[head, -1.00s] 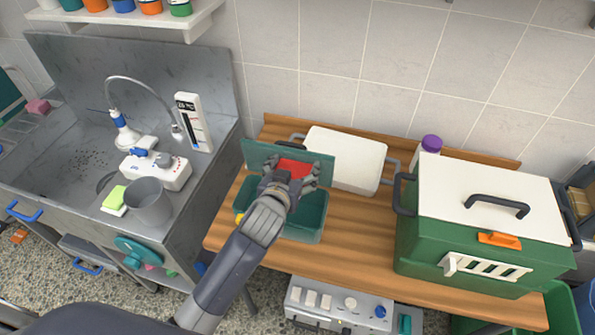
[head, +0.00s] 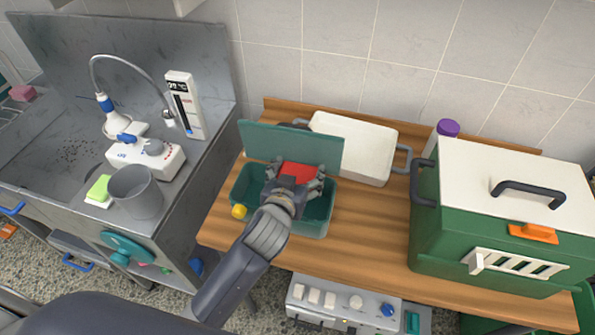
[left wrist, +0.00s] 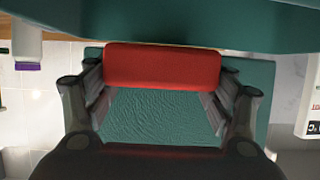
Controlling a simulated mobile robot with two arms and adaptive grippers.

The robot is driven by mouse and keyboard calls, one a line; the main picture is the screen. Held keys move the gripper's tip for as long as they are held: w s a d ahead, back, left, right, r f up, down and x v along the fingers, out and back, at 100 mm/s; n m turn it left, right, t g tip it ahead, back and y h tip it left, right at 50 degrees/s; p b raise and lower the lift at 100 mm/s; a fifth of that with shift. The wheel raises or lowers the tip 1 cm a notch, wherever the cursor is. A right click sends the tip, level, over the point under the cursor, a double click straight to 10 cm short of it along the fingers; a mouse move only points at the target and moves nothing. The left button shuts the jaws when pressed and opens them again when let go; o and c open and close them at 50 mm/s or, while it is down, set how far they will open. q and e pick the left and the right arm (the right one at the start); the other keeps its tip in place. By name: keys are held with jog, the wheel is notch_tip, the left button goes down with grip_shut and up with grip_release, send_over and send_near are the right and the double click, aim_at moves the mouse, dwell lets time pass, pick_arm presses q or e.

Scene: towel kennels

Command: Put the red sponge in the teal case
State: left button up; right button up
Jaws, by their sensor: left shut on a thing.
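The teal case (head: 318,222) stands open on the wooden bench, its lid (head: 290,147) raised at the back. My left gripper (head: 296,179) is over the case, shut on the red sponge (head: 299,171). In the head view the sponge overlaps the lid's lower edge and the back of the opening. In the left wrist view the red sponge (left wrist: 162,66) lies crosswise between the two fingers, with teal surfaces above and behind it. The gripper hides part of the case's inside. My right gripper is not in view.
A white tray with grey handles (head: 350,148) lies behind and right of the case. A large green box with a white lid (head: 505,215) stands further right. A yellow round thing (head: 239,211) is at the case's left. Bare bench (head: 372,225) lies between case and green box.

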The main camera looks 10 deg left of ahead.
pick_arm(q)
jog(key=shift+w+a+f, duration=0.1)
jog(key=shift+w+f, duration=0.2)
jog(key=shift+w, duration=0.25)
jog(key=shift+s+r, duration=0.1)
jog(key=shift+s, duration=0.3)
jog(key=shift+s+d, duration=0.15)
jog(key=shift+d, duration=0.05)
jog(key=shift+f, duration=0.2)
jog(key=shift+w+a+f, duration=0.1)
jog(key=shift+w+f, duration=0.1)
jog(key=shift+f, duration=0.2)
jog(key=o, duration=0.7)
jog(key=shift+r, duration=0.1)
jog(key=shift+c, duration=0.2)
jog(key=shift+o, duration=0.5)
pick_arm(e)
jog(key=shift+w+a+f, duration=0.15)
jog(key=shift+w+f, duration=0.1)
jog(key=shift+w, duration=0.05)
